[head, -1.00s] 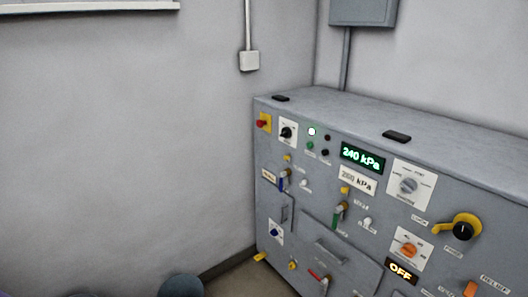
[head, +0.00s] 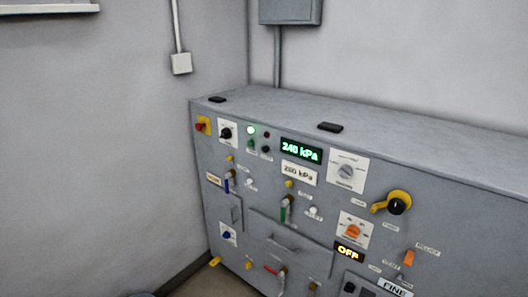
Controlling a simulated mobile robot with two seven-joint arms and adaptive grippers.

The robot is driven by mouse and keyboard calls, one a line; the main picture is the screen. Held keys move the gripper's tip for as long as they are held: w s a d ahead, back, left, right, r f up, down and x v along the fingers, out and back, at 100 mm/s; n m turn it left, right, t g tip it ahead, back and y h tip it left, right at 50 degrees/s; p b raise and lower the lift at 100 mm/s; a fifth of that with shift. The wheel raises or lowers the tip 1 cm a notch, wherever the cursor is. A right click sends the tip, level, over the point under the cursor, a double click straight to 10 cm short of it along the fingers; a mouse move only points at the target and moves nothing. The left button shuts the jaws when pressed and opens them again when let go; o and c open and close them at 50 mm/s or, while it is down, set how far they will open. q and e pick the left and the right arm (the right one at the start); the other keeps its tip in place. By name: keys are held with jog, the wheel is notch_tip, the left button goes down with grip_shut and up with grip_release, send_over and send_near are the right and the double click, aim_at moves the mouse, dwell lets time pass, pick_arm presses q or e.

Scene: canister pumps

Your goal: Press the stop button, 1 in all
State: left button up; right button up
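The grey control cabinet (head: 215,185) stands against the wall in the head view. Near the top left of its front are a small green button (head: 251,143) and a small black button (head: 265,149), side by side. Above them are a lit green lamp (head: 251,130) and a dark red lamp (head: 267,135). A red mushroom button (head: 200,127) sits on a yellow plate at the front's left edge. The small labels are too blurred to tell which button is marked stop. Neither gripper is in view.
A green display (head: 301,151) reads about 240 kPa, and an amber display (head: 348,252) reads OFF. Knobs, valve levers and a yellow-handled black knob (head: 397,206) stick out of the front. Two black pieces (head: 330,127) lie on the top.

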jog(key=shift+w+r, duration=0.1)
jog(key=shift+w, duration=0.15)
